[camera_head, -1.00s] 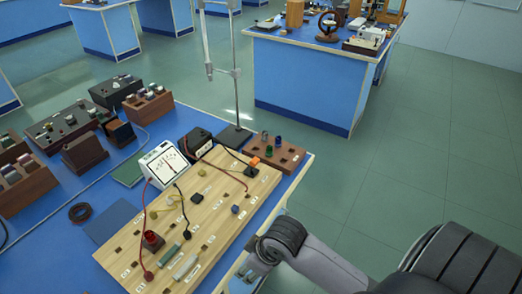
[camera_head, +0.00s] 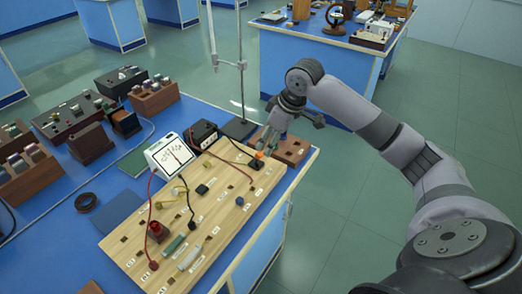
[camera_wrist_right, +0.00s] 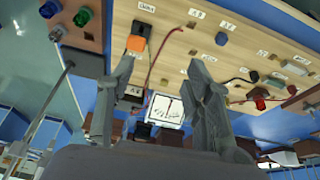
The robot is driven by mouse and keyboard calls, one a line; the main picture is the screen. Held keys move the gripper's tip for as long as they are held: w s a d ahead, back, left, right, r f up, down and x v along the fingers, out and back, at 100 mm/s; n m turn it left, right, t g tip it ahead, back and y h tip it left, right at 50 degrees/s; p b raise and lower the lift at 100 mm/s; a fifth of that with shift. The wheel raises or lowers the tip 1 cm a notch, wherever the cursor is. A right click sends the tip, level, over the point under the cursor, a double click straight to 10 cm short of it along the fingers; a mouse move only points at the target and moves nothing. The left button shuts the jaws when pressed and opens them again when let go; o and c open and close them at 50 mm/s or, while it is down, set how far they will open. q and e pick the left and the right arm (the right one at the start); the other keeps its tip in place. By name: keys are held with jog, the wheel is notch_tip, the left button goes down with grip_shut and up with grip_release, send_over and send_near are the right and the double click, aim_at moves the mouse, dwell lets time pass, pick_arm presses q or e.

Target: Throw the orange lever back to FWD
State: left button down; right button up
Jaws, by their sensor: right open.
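The orange lever (camera_head: 259,155) sits on a small black switch base at the far right corner of the wooden board (camera_head: 178,232). In the right wrist view the lever (camera_wrist_right: 136,43) is beside the tip of the left-hand finger, with its black base behind it. My right gripper (camera_head: 267,146) is over that corner, its fingers pointing down at the switch. The right wrist view shows the gripper (camera_wrist_right: 160,66) open, with a wide empty gap. I cannot tell whether a finger touches the lever. The switch labels are too small to read for certain. My left gripper is out of view.
A white meter (camera_head: 168,155) and a black box (camera_head: 201,134) stand behind the board. A brown block with green and blue knobs (camera_wrist_right: 65,17) is close to the switch. A metal stand (camera_head: 240,95) rises behind. Red and black wires cross the board.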

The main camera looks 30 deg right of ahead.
jog(key=m, duration=0.1)
send_near(261, 153)
jog(key=p+x, duration=0.2)
jog(key=x, duration=0.7)
jog(key=shift+w, duration=0.2)
jog(key=shift+r, duration=0.1)
jog(key=shift+c, duration=0.4)
grip_shut()
